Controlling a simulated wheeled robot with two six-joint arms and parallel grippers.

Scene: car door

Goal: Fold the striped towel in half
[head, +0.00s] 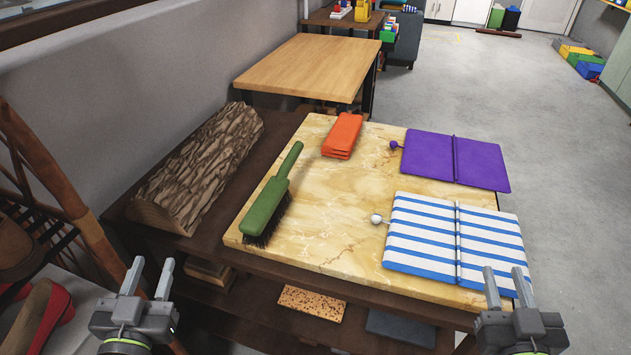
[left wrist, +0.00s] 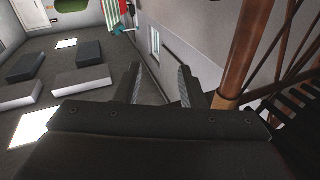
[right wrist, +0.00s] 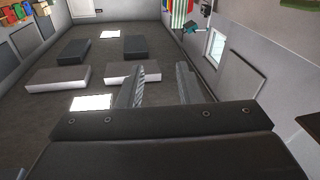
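The blue-and-white striped towel (head: 425,239) lies flat and open at the front right of the marble-topped table. My left gripper (head: 150,278) is open and empty, off the table's front left. My right gripper (head: 507,287) is open and empty, in front of the towel's near right corner; it overlaps the towel's edge in the head view, and I cannot tell its height. Neither wrist view shows the towel.
A purple towel (head: 429,157) with a purple knob lies behind the striped one. A green brush (head: 265,211) and folded orange cloths (head: 343,134) lie on the marble top (head: 320,220). A log (head: 205,165) lies left. The marble's middle is clear.

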